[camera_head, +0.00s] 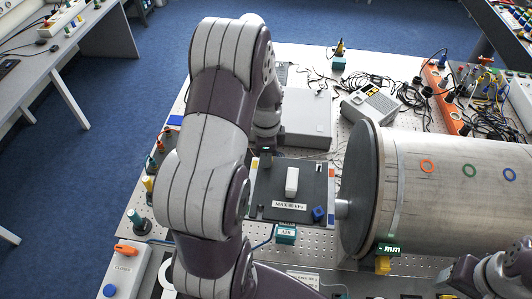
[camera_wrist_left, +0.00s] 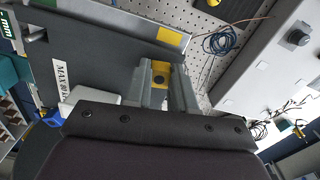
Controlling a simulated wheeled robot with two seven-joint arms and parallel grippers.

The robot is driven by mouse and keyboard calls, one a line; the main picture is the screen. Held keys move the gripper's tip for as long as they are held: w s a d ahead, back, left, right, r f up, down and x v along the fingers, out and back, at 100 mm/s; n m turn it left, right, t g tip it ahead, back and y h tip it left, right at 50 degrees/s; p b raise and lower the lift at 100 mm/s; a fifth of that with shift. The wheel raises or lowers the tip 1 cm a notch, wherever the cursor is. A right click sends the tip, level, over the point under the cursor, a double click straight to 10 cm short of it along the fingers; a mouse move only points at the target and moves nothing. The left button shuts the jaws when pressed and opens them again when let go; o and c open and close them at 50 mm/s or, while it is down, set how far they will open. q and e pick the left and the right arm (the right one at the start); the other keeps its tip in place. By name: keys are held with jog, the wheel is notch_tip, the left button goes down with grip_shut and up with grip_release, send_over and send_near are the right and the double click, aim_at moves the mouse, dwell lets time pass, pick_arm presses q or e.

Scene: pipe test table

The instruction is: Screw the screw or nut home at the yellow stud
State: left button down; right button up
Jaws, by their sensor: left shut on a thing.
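My left gripper (camera_head: 265,158) is at the left edge of the dark plate (camera_head: 262,195), at the end of my left arm. In the left wrist view its two grey fingers (camera_wrist_left: 162,88) are shut on a yellow piece (camera_wrist_left: 160,72) with a dark round centre. I cannot tell whether this piece is a nut, a screw or the yellow stud itself, or how far it is threaded. A yellow patch (camera_wrist_left: 170,38) marks the plate edge close by. My right arm shows at the lower right of the head view; its gripper (camera_head: 446,284) is partly cut off.
A grey box (camera_head: 306,120) is behind, with a meter (camera_head: 369,105) and loose cables. A teal block (camera_head: 286,234) is in front.

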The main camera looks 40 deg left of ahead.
pick_arm(q)
jog(key=m, duration=0.2)
jog(key=shift+w+m, duration=0.1)
jog(key=shift+m, duration=0.2)
jog(key=shift+m, duration=1.1)
jog(key=m, duration=0.3)
jog(key=shift+w, duration=0.1)
